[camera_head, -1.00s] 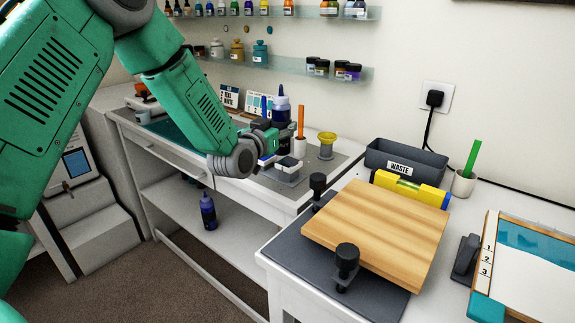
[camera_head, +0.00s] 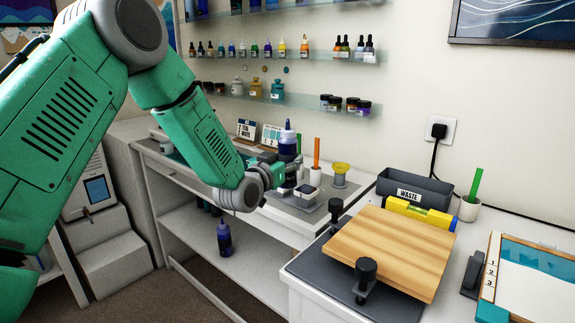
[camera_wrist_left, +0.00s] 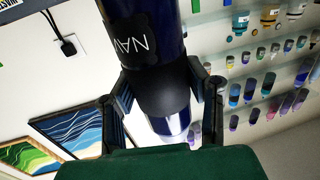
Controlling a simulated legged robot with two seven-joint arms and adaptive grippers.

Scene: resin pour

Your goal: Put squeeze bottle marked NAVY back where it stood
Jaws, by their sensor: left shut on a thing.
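The dark navy squeeze bottle (camera_head: 288,142) is upright over the far bench, with its pointed nozzle up. My left gripper (camera_head: 270,172) is shut on it. In the left wrist view the bottle (camera_wrist_left: 140,12) carries a black label with white letters reading "NAV", the rest cut off. The gripper's fingers (camera_wrist_left: 165,95) press on a black band around the bottle from both sides. Whether the bottle's base touches anything is hidden in the head view. A second dark bottle (camera_head: 224,238) stands on the bench's lower shelf. My right gripper is not in view.
Near the held bottle are an orange stick in a white cup (camera_head: 315,177), a yellow funnel-like piece (camera_head: 340,170) and a small scale (camera_head: 307,192). On the nearer bench are a wooden board (camera_head: 390,250), black clamps, a level (camera_head: 418,212) and a waste bin (camera_head: 415,187).

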